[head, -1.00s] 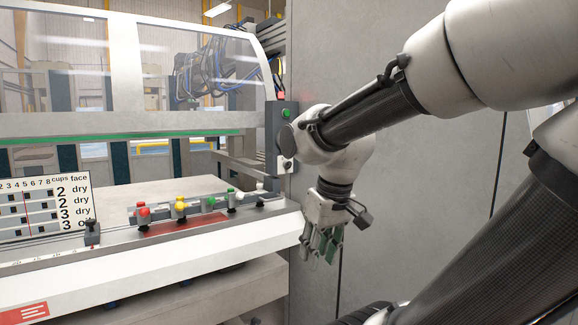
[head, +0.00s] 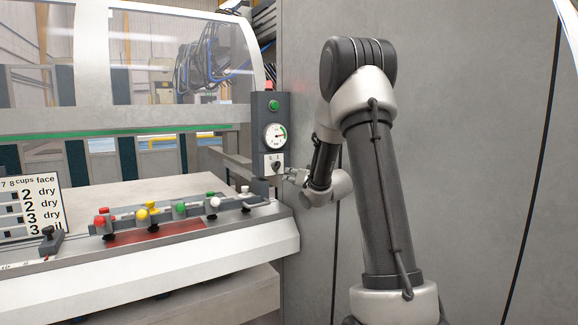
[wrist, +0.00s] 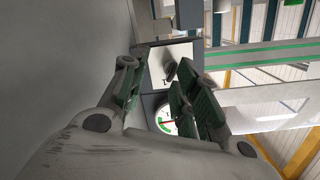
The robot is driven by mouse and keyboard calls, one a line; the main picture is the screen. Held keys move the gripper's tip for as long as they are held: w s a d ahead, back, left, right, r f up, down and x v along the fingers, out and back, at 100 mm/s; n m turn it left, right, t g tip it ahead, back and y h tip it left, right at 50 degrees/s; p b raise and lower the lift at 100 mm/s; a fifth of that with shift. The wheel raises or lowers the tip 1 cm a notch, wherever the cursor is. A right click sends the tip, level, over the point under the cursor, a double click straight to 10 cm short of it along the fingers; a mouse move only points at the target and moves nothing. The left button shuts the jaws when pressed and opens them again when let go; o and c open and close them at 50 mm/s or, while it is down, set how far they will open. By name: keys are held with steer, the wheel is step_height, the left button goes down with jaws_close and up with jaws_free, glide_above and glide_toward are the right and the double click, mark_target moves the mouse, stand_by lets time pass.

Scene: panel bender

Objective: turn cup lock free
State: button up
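A small dark knob (head: 277,166), which looks like the cup lock, sits on a white plate (head: 268,158) low on the grey control post. In the wrist view the knob (wrist: 170,71) shows near the tip of the right finger, in front of the white plate (wrist: 181,52). My gripper (head: 288,174) is at the right side of the plate, close to the knob. In the wrist view my gripper (wrist: 157,78) has its two green fingers apart, with nothing visibly held. I cannot tell whether a finger touches the knob.
A round gauge (head: 274,136) and a green button (head: 274,105) are above the plate. A rail with red, yellow, green and white valves (head: 181,209) lies to the left on the machine ledge. A grey wall (head: 470,150) stands close on the right.

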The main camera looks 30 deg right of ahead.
mark_target(280, 165)
steer(key=shift+m+t+y, duration=0.3)
steer(key=shift+t, duration=0.4)
steer(key=w+r, duration=0.1)
steer(key=w, duration=0.1)
steer(key=w+r, duration=0.1)
steer(key=w, duration=0.2)
steer(key=w+a, duration=0.1)
steer(key=w, duration=0.2)
steer(key=shift+r, duration=0.4)
steer(key=shift+a, duration=0.1)
jaws_close()
